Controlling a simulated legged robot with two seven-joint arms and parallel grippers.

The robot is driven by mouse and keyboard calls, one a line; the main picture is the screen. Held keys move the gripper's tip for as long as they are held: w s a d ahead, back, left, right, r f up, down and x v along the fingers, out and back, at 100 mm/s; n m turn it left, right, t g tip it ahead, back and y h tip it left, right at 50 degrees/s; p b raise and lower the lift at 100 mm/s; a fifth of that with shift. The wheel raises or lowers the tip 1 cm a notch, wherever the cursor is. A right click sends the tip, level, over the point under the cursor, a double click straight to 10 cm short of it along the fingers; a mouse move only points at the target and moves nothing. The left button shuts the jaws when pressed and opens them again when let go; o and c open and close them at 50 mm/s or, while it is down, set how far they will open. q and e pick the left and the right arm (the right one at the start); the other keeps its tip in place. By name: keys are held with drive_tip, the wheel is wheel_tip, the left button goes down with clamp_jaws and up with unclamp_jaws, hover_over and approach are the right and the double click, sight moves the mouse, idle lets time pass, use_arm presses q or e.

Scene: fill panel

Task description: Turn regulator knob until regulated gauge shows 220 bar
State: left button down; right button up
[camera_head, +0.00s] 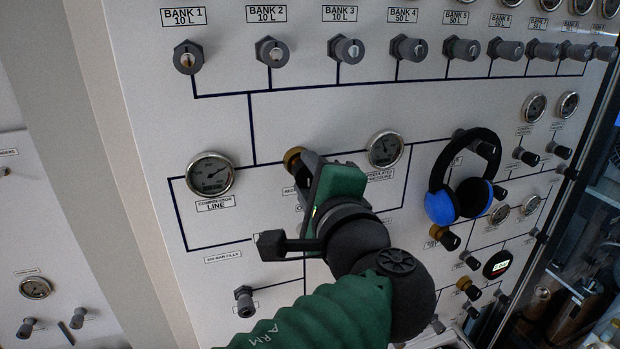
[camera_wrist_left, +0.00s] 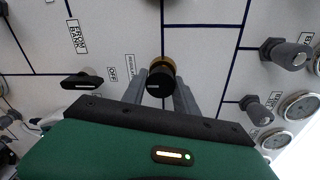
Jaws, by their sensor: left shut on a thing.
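The regulator knob, with a brass collar (camera_head: 293,157) and a black cap, sits between the two gauges on the white panel. It also shows in the left wrist view (camera_wrist_left: 160,80). My left gripper (camera_head: 305,170) is shut on the knob, with a grey finger on each side of it in the left wrist view (camera_wrist_left: 160,92). The regulated pressure gauge (camera_head: 385,149) is just right of my gripper; its needle is too small to read. The compressor line gauge (camera_head: 211,173) is to the left. My right gripper is not in view.
A row of bank valves (camera_head: 271,52) runs along the top. A blue and black headset (camera_head: 460,200) hangs on the panel to the right of my arm. A black lever (camera_wrist_left: 82,81) is left of the knob in the left wrist view.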

use_arm(q)
drive_tip(key=shift+m+y+p, duration=0.3)
drive_tip(key=shift+m+p, duration=0.05)
drive_tip(key=shift+m, duration=1.45)
drive_tip(key=c, duration=1.1)
unclamp_jaws()
drive_tip(key=shift+w, duration=0.15)
drive_tip(key=shift+o, duration=0.7)
drive_tip(key=shift+w+f, duration=0.1)
drive_tip(key=shift+w, duration=0.2)
drive_tip(key=b+v, duration=0.5)
drive_tip(key=v, duration=1.1)
drive_tip(key=shift+s+d, duration=0.15)
drive_tip(key=shift+s, duration=0.2)
